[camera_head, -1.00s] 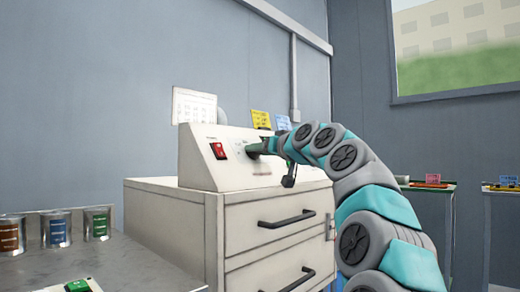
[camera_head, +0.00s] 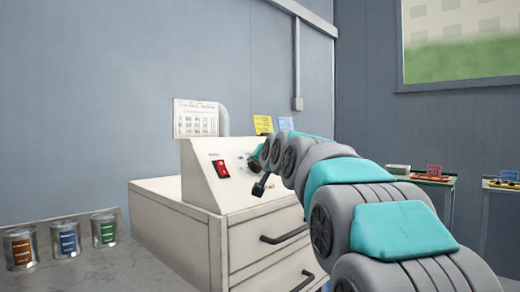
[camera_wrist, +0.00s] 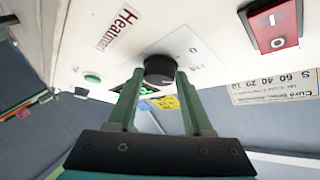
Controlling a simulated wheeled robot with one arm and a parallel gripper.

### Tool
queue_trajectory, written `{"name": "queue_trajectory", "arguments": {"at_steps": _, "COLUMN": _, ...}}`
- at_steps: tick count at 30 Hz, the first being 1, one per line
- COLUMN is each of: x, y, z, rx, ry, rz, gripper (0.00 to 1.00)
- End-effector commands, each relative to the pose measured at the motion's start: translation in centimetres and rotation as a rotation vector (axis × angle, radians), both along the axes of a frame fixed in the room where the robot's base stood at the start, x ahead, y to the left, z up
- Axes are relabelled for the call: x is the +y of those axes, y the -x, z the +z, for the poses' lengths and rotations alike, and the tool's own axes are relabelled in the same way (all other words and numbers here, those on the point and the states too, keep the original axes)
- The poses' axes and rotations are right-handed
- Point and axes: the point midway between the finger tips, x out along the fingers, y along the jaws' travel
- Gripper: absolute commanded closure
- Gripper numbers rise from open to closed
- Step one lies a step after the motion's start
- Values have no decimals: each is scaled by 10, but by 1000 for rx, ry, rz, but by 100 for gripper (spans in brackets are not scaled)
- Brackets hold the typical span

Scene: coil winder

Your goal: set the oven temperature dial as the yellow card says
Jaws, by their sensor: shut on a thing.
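The oven's control box (camera_head: 205,178) is cream, with a sloped front panel. In the wrist view, a black dial (camera_wrist: 160,69) sits on that panel beside printed scale marks, too small to read for a setting. My gripper (camera_wrist: 159,78) has its two green fingers closed on either side of the dial.
A red rocker switch (camera_head: 221,169) is left of the dial; it also shows in the wrist view (camera_wrist: 273,24). A green button (camera_wrist: 92,78) is on the dial's other side. A blue card (camera_head: 286,123) and a white chart (camera_head: 195,118) stand behind. Drawers with black handles (camera_head: 284,234) are below.

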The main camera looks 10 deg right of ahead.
Motion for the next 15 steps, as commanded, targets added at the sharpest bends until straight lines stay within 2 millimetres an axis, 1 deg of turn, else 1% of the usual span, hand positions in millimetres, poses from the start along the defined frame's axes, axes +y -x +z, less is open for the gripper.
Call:
{"name": "queue_trajectory", "arguments": {"at_steps": 1, "x": -2, "y": 0, "z": 4, "rx": 12, "ry": -8, "rz": -15, "gripper": 100}}
{"name": "queue_trajectory", "arguments": {"at_steps": 15, "x": 1, "y": 0, "z": 1, "rx": 43, "ry": -62, "rz": -59, "gripper": 100}}
